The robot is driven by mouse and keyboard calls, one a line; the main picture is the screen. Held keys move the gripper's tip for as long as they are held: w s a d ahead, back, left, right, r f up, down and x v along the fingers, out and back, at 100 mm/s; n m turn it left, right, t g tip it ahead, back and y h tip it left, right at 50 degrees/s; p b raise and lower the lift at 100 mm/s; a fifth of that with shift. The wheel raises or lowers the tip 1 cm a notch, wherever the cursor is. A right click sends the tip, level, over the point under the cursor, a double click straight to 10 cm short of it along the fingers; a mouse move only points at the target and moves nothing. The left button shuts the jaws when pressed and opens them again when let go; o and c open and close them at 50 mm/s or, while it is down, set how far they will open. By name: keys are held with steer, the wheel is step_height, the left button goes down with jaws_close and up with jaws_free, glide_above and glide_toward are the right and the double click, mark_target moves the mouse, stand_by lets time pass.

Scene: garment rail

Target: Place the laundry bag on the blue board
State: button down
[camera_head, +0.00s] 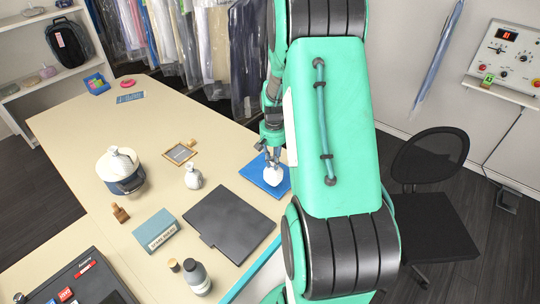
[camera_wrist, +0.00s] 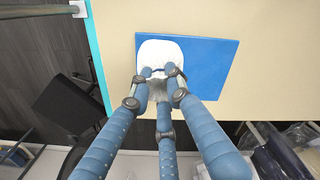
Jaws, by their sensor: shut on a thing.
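The laundry bag (camera_head: 273,176) is a small white bundle at the tips of my gripper (camera_head: 272,158). In the wrist view the white bag (camera_wrist: 161,52) lies just beyond the fingers of my gripper (camera_wrist: 160,82), which are closed on its gathered end. The blue board (camera_head: 254,173) lies flat near the table's right edge. It also shows in the wrist view (camera_wrist: 214,62), with the bag over its left part. The bag is over the board in both views; I cannot tell whether its underside touches it.
A black folder (camera_head: 230,222) lies in front of the board. A grey-white bottle (camera_head: 193,177), a small wooden frame (camera_head: 180,153) and a teal box (camera_head: 155,229) stand or lie further left. Hanging garments (camera_head: 215,50) line the back. A black chair (camera_head: 430,195) stands right of the table.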

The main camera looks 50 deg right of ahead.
steer(key=w+d, duration=0.5)
steer(key=w, duration=0.1)
steer(key=shift+w+d+f, duration=0.15)
steer(key=shift+d+f, duration=0.25)
steer(key=shift+f, duration=0.15)
steer(key=shift+f+p, duration=0.35)
steer(key=shift+f, duration=1.25)
steer(key=shift+f, duration=0.1)
steer(key=c, duration=1.6)
jaws_free()
steer(key=shift+c, duration=0.2)
step_height(320, 180, up, 12)
